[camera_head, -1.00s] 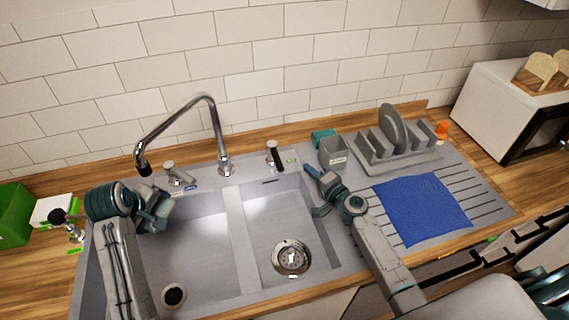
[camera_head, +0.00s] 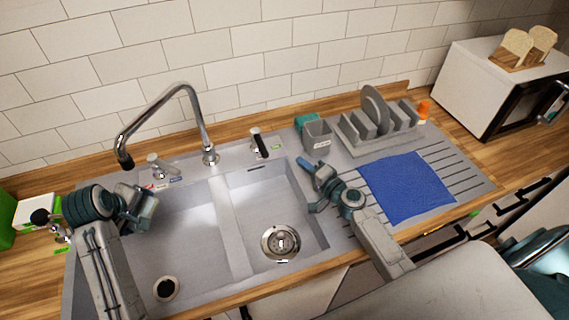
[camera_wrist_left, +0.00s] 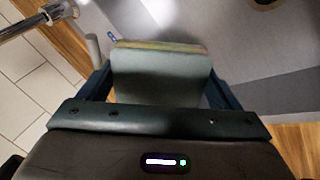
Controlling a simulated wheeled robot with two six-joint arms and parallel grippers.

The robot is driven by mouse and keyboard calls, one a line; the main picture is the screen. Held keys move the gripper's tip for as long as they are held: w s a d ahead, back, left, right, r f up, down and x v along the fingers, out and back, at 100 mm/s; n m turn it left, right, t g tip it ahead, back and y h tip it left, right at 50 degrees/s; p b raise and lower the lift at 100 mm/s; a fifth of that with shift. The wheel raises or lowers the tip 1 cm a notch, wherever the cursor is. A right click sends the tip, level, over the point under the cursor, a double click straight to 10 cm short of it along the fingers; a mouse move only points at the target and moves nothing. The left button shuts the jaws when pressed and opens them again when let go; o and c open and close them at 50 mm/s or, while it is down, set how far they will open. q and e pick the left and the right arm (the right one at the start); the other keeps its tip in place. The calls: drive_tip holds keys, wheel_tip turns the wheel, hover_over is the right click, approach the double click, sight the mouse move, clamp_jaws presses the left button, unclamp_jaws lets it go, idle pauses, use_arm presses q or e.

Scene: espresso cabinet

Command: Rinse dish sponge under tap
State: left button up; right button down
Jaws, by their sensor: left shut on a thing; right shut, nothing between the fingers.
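My left gripper (camera_head: 138,207) is over the left edge of the left basin, below and near the tap's spout. It is shut on the dish sponge, a grey-green block with a thin yellowish edge, clear between the fingers in the left wrist view (camera_wrist_left: 160,78). In the head view the sponge is hard to tell from the gripper. The chrome tap (camera_head: 199,122) arches to the left and its dark spout end (camera_head: 125,162) hangs above the gripper. No water is visible. My right gripper (camera_head: 312,184) is shut and empty at the right basin's right edge.
Two handles, a left one (camera_head: 155,163) and a black-topped right one (camera_head: 259,143), flank the tap base. A grey cup (camera_head: 317,136), dish rack (camera_head: 375,143) and blue cloth (camera_head: 407,188) are on the right. Both basins look empty, with drains (camera_head: 166,288) and (camera_head: 281,243).

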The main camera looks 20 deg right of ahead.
use_arm(q)
drive_tip(key=s+a, duration=0.2)
drive_tip(key=s, duration=0.4)
idle(0.4)
idle(0.7)
drive_tip(key=shift+s+r, duration=0.1)
drive_tip(key=shift+s, duration=0.05)
idle(0.3)
drive_tip(key=s+a+r, duration=0.1)
drive_tip(key=s+r, duration=0.2)
drive_tip(key=s, duration=0.1)
drive_tip(key=shift+s+a+r, duration=0.3)
drive_tip(key=shift+r, duration=0.1)
idle(0.4)
idle(0.3)
